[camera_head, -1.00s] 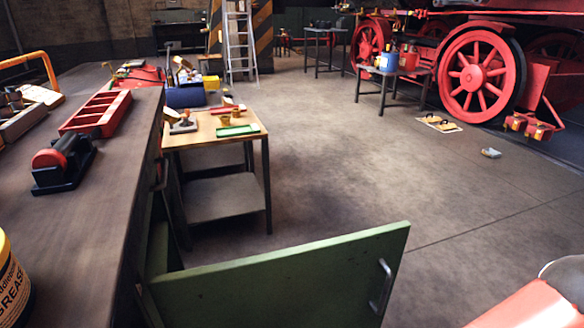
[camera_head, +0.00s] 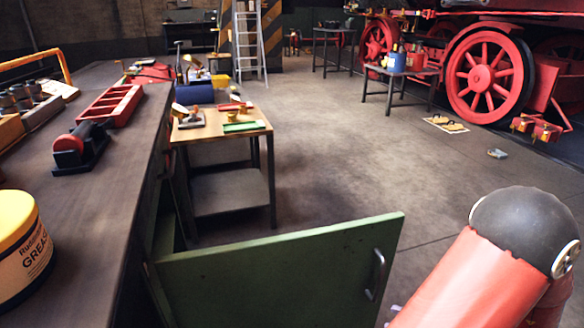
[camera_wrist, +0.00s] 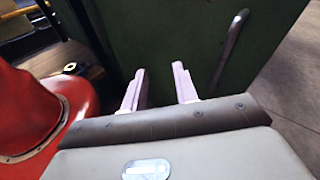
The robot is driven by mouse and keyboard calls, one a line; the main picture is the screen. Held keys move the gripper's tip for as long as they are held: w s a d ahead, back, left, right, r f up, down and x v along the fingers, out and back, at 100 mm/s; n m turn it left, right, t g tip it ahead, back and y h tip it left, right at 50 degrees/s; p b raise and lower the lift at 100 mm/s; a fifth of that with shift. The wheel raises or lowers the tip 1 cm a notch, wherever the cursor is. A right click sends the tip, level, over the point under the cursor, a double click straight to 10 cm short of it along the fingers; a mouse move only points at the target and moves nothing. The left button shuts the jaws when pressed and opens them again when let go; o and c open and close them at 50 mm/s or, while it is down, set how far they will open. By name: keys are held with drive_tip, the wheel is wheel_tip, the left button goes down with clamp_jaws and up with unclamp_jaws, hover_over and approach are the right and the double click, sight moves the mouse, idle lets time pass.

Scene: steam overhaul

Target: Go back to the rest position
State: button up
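My gripper (camera_wrist: 158,74) shows in the wrist view with its two pale fingers apart and nothing between them. The green door (camera_wrist: 190,35) and its metal handle (camera_wrist: 230,48) lie just beyond the fingers; I cannot tell whether they touch. In the head view the green door (camera_head: 280,270) stands open from the bench, with its handle (camera_head: 375,275) near the right edge. My red and dark arm fills the lower right there, and the gripper is almost wholly out of that view.
The workbench (camera_head: 75,210) runs along the left with a grease tub (camera_head: 22,250), a red-and-black machine (camera_head: 80,147) and a red tray (camera_head: 112,104). A small table (camera_head: 220,135) stands beyond the door. Open floor (camera_head: 350,160) lies to the right, before the red locomotive wheels (camera_head: 488,72).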

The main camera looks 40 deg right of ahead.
drive_tip(key=w+a+r+n+g+y, duration=0.1)
drive_tip(key=w+a+r+n+g, duration=0.2)
drive_tip(key=w+a+n+g, duration=0.4)
drive_tip(key=w+a+r+n+g+y, duration=0.2)
drive_tip(key=w+a+n+g, duration=0.3)
drive_tip(key=a+n, duration=0.3)
drive_tip(key=w+a+r+n+t+h, duration=0.2)
drive_tip(key=a+r+n+h, duration=0.5)
drive_tip(key=a+n, duration=0.6)
wheel_tip(320, 180, up, 2)
drive_tip(key=n, duration=0.2)
drive_tip(key=shift+w+a+r+n+h, duration=0.2)
drive_tip(key=shift+w+a+n+h, duration=0.05)
drive_tip(key=shift+w+n+h, duration=0.05)
